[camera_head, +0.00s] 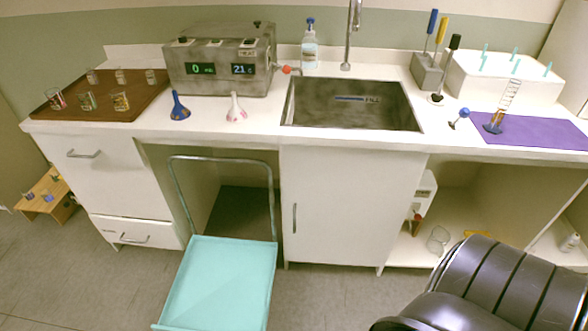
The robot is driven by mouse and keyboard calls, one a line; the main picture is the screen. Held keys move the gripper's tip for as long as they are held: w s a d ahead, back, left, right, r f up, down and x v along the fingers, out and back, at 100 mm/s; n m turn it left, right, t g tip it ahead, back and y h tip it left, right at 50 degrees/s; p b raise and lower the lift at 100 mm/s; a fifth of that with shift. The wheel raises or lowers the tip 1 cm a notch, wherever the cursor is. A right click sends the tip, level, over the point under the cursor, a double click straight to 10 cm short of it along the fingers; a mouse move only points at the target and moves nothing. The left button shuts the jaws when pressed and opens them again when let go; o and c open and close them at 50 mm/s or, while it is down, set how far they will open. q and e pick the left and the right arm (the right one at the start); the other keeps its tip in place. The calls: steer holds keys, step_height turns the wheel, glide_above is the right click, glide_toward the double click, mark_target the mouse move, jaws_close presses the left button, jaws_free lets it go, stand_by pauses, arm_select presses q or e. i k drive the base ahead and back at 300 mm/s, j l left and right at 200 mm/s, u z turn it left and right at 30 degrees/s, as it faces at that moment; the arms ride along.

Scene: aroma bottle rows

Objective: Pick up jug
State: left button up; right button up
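A clear glass vessel (438,240) that looks like the jug sits on the low shelf under the right part of the counter. Its outline is faint, and I cannot make out its handle for certain. Neither of my grippers shows in the head view.
A black padded chair (490,285) stands in front of the low shelf (402,252), near the jug. A turquoise trolley (222,285) stands left of the cabinet door (345,205). A white box with a red tap (423,195) is above the jug. Grey floor is clear between trolley and chair.

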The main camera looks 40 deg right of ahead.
mark_target(439, 237)
steer(key=z, duration=2.55)
